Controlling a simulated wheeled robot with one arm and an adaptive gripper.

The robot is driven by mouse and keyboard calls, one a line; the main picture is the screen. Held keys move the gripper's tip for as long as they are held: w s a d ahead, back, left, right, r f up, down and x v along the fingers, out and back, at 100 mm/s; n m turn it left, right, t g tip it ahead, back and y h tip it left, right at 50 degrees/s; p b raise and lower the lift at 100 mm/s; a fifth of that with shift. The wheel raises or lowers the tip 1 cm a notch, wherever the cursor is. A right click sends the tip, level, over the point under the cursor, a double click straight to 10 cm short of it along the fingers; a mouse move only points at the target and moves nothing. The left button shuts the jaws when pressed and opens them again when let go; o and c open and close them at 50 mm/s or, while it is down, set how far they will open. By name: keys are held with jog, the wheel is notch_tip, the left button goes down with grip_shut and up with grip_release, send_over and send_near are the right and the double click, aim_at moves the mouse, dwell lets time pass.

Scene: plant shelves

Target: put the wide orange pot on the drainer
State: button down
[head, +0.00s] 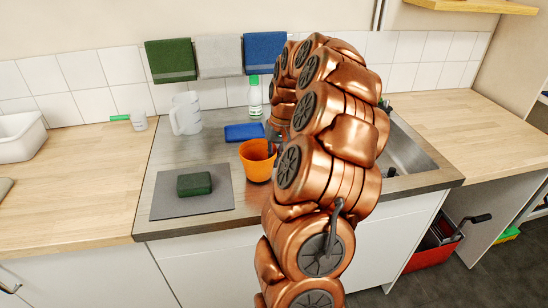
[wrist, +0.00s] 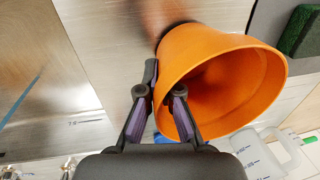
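The wide orange pot (head: 256,165) is at the front middle of the grey worktop section in the head view. It fills the upper middle of the wrist view (wrist: 225,65), its open mouth towards the camera. My gripper (wrist: 156,88) has one finger inside the pot and one outside, closed on its rim. In the head view my gripper (head: 272,140) is partly hidden by my arm. I cannot tell whether the pot's base touches the surface. A flat grey mat or board (head: 168,205), possibly the drainer, lies left of the pot.
A dark green sponge (head: 194,184) lies on the grey mat. Behind are a blue cloth or sponge (head: 244,132), a white-and-green bottle (head: 255,98) and a clear jug (head: 186,114). The sink (head: 405,150) is to the right. Bare wooden worktop (head: 90,175) is at left.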

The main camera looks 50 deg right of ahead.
jog(key=shift+f, duration=0.2)
jog(key=shift+f, duration=0.1)
jog(key=shift+f, duration=0.1)
jog(key=c, duration=1.3)
grip_release()
jog(key=shift+s+d+r+b, duration=0.25)
jog(key=shift+r+b, duration=0.15)
jog(key=shift+r, duration=1.65)
jog(key=shift+s+d+r+b, duration=0.25)
jog(key=shift+r+b, duration=0.15)
jog(key=shift+r, duration=1.6)
jog(key=shift+s+d+r+b, duration=0.25)
jog(key=shift+r+b, duration=0.15)
jog(key=shift+r, duration=1.65)
jog(key=shift+a, duration=0.1)
